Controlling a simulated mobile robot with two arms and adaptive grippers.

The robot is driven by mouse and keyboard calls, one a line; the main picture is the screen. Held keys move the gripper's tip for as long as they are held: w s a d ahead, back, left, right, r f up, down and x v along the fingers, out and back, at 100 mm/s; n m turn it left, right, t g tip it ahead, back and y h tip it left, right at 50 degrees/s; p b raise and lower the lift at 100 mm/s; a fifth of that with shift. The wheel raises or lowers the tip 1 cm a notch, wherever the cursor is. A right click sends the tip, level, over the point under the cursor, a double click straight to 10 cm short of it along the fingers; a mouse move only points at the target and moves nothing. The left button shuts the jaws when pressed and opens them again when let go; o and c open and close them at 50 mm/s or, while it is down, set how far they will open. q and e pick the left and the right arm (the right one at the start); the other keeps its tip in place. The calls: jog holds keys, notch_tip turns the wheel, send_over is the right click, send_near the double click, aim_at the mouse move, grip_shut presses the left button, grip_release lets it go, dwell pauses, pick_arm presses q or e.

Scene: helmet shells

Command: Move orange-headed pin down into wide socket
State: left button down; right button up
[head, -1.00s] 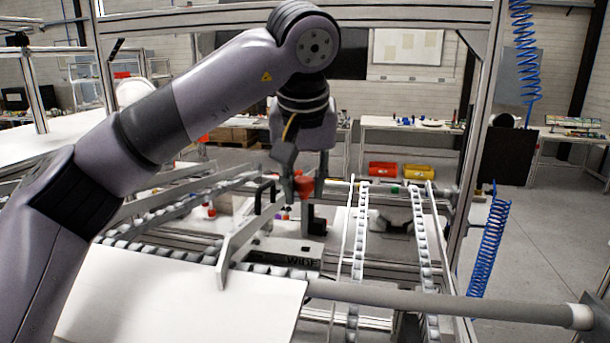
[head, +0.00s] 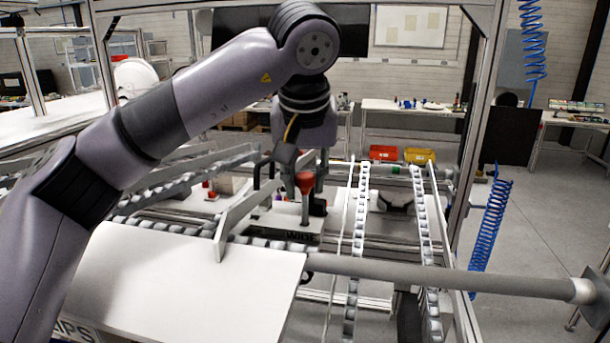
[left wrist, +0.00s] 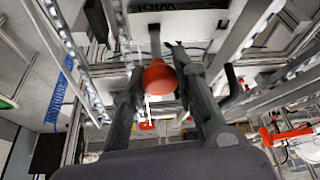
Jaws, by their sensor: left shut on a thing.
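The orange-headed pin (head: 305,180) is upright in my left gripper (head: 303,186), its grey shaft pointing down. In the left wrist view the pin's orange head (left wrist: 158,78) sits between the two dark fingers of my left gripper (left wrist: 156,66), which is shut on it. The shaft's lower end is over or at a pale block (head: 275,228) marked "WIDE". The marked block (left wrist: 178,5) also shows at the top edge of the left wrist view. The socket opening is hidden, so I cannot tell whether the tip is inside. My right gripper is not in view.
A dark upright handle (head: 257,175) and a grey angled rail (head: 232,212) stand just left of the pin. Roller rails (head: 360,230) run to its right. A white panel (head: 190,285) and a grey tube (head: 450,282) lie in front.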

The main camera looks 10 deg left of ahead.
pick_arm(q)
jog(key=shift+f, duration=0.15)
jog(key=c, duration=1.2)
grip_release()
jog(key=a+v, duration=0.1)
jog(key=v, duration=1.1)
jog(key=shift+d, duration=0.45)
